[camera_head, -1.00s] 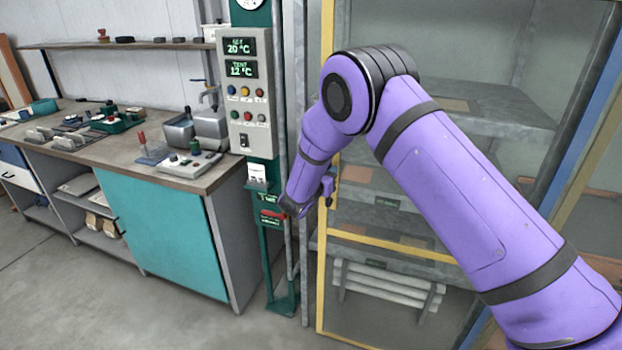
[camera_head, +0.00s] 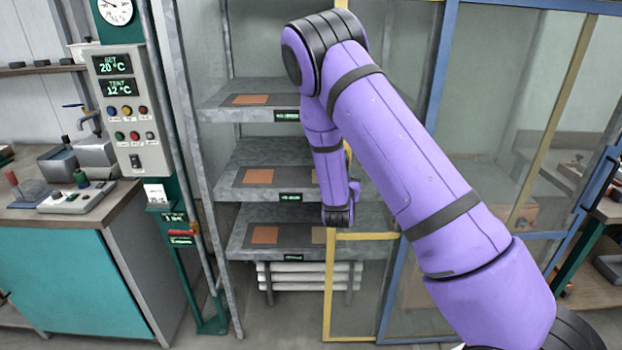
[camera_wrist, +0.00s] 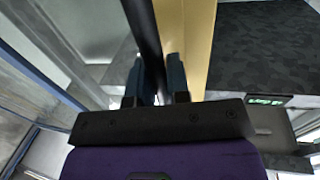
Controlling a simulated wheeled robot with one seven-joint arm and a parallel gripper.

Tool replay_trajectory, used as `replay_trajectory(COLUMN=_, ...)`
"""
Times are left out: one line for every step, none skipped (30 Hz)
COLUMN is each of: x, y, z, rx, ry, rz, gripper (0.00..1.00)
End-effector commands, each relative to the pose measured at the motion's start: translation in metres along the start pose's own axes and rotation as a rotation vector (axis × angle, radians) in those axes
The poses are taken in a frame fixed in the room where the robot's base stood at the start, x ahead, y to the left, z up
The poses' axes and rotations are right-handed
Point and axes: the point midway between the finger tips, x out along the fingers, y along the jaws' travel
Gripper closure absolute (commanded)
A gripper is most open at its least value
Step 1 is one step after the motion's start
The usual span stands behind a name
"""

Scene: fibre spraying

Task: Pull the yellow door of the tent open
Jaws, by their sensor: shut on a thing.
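The tent's yellow door (camera_head: 329,285) is a yellow frame with a clear pane. It stands to the right in the tent front, leaving a wide opening on its left. In the wrist view its yellow upright (camera_wrist: 196,40) runs close beside a black bar handle (camera_wrist: 144,38). My gripper (camera_wrist: 162,82) is shut on this handle, with its dark fingers around the bar. In the head view my purple arm hides the fingers and the upper part of the door.
Grey shelves (camera_head: 236,245) with orange pads show through the opening. A green post with a control box (camera_head: 128,100) stands left of it. A bench with a teal panel (camera_head: 75,285) is farther left. Blue-framed panels (camera_head: 436,100) stand to the right.

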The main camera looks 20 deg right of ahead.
Motion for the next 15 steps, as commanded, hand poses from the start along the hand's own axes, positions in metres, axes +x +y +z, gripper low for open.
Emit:
replay_trajectory(x=0.002, y=0.019, z=0.002, rx=-0.004, ry=-0.006, rz=0.007, gripper=1.0)
replay_trajectory(x=0.004, y=0.029, z=0.002, rx=-0.004, ry=-0.005, rz=0.006, gripper=1.0)
replay_trajectory(x=0.007, y=0.041, z=0.002, rx=-0.004, ry=-0.005, rz=0.006, gripper=1.0)
replay_trajectory(x=0.009, y=0.049, z=0.002, rx=-0.004, ry=-0.005, rz=0.006, gripper=1.0)
replay_trajectory(x=0.01, y=0.057, z=0.002, rx=-0.003, ry=-0.006, rz=0.006, gripper=1.0)
replay_trajectory(x=0.012, y=0.067, z=0.002, rx=-0.003, ry=-0.006, rz=0.005, gripper=1.0)
replay_trajectory(x=0.014, y=0.074, z=0.002, rx=-0.003, ry=-0.005, rz=0.005, gripper=1.0)
replay_trajectory(x=0.015, y=0.081, z=0.002, rx=-0.002, ry=-0.005, rz=0.005, gripper=1.0)
replay_trajectory(x=0.017, y=0.089, z=0.002, rx=-0.002, ry=-0.005, rz=0.005, gripper=1.0)
replay_trajectory(x=0.018, y=0.095, z=0.002, rx=-0.003, ry=-0.005, rz=0.005, gripper=1.0)
replay_trajectory(x=0.019, y=0.1, z=0.002, rx=-0.003, ry=-0.006, rz=0.004, gripper=1.0)
replay_trajectory(x=0.02, y=0.106, z=0.002, rx=-0.002, ry=-0.006, rz=0.003, gripper=1.0)
replay_trajectory(x=0.021, y=0.11, z=0.002, rx=-0.002, ry=-0.006, rz=0.003, gripper=1.0)
replay_trajectory(x=0.022, y=0.114, z=0.002, rx=-0.002, ry=-0.005, rz=0.003, gripper=1.0)
replay_trajectory(x=0.022, y=0.118, z=0.002, rx=-0.002, ry=-0.005, rz=0.003, gripper=1.0)
